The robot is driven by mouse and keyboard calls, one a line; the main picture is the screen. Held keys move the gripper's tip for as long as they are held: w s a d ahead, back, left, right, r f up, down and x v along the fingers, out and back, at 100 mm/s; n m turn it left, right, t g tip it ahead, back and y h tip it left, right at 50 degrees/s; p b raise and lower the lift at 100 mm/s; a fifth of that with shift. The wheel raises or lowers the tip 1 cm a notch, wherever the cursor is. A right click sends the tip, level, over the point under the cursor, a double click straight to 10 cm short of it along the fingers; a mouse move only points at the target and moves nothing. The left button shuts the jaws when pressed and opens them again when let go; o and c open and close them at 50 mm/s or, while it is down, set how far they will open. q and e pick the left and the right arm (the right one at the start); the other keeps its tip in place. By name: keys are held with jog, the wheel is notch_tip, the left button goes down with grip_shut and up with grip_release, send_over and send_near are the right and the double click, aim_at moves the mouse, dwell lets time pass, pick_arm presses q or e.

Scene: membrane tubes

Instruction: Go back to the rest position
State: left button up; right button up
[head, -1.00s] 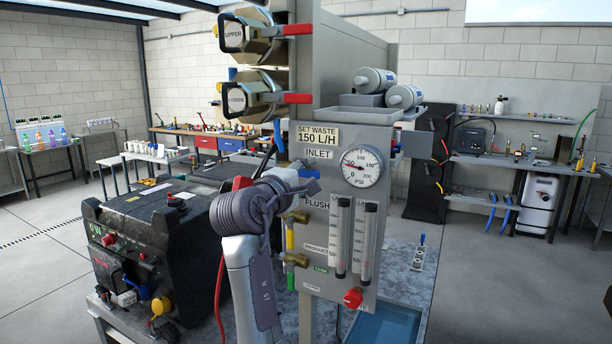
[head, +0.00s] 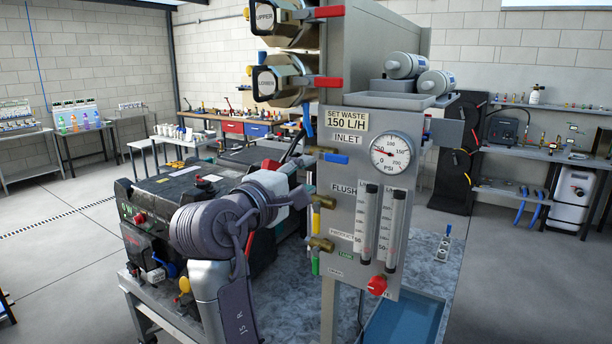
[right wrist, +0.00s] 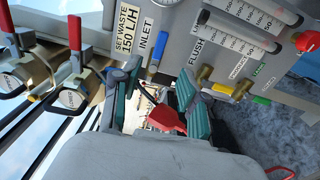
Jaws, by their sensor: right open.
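My right arm rises from the bottom of the head view, and its wrist lies left of the grey control panel (head: 350,185). My right gripper is mostly hidden behind that wrist in the head view. In the right wrist view my right gripper (right wrist: 157,102) has its two green-grey fingers spread apart, with nothing held between them. A red handle on a black stem (right wrist: 166,117) shows between and beyond the fingers. The blue inlet valve handle (head: 336,158) is close to the gripper in the head view; I cannot tell whether they touch. My left gripper is out of view.
Two brass valves with red handles (head: 328,82) stand above the arm. A black wheeled-cart unit (head: 165,205) is to the left. A pressure gauge (head: 392,154), two flow tubes (head: 378,228) and a blue tray (head: 405,325) are to the right. Open floor lies at far left.

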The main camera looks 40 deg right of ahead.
dwell(0.3)
